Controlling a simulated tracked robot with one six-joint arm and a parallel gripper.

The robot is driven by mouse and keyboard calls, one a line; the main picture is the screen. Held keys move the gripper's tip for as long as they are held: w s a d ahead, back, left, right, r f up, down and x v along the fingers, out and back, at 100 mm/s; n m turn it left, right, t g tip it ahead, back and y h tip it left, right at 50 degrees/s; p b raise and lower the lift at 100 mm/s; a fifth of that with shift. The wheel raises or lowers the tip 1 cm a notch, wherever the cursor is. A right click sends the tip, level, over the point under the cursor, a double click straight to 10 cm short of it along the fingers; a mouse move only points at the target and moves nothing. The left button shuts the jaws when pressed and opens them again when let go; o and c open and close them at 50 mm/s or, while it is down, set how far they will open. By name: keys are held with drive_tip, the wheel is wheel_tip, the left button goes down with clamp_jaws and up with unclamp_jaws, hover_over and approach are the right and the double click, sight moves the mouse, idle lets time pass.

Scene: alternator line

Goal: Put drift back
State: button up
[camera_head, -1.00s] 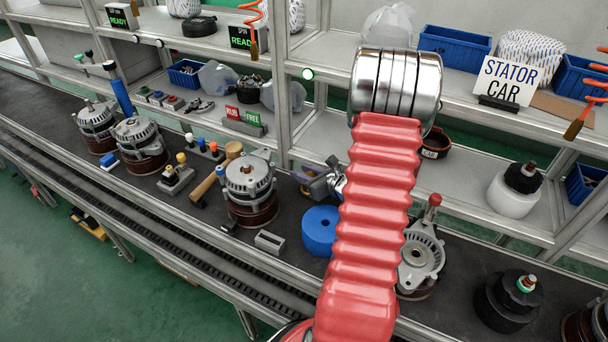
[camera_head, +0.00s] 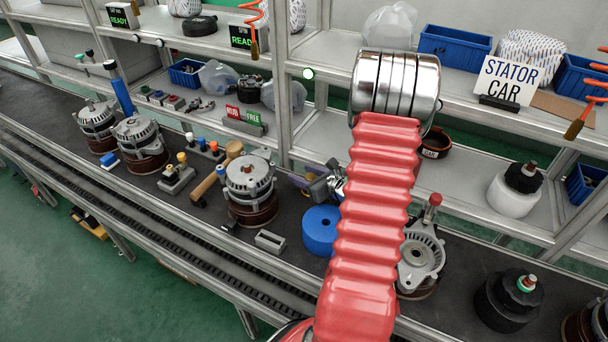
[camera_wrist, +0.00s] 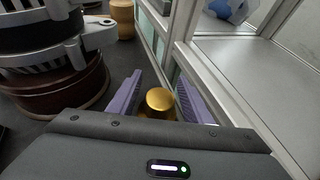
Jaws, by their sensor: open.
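A brass, round-topped piece (camera_wrist: 160,100), which looks like the drift, stands between my gripper's fingers in the wrist view. Its lower part is hidden by the gripper body, so I cannot tell what it stands on. My gripper (camera_wrist: 154,98) is open, with a purple finger on each side of the piece and gaps showing beside its top. In the head view my gripper (camera_head: 306,183) is low over the bench, right of an alternator on a brown base (camera_head: 250,185). The brass piece cannot be made out there.
The alternator (camera_wrist: 50,40) is close on the left in the wrist view, and a metal shelf frame (camera_wrist: 205,75) is close on the right. A mallet (camera_head: 209,181) lies left of the alternator. A blue ring (camera_head: 320,232) and grey block (camera_head: 270,241) sit in front.

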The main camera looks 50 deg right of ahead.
drive_tip(key=v, duration=1.2)
idle(0.7)
drive_tip(key=shift+r, duration=0.1)
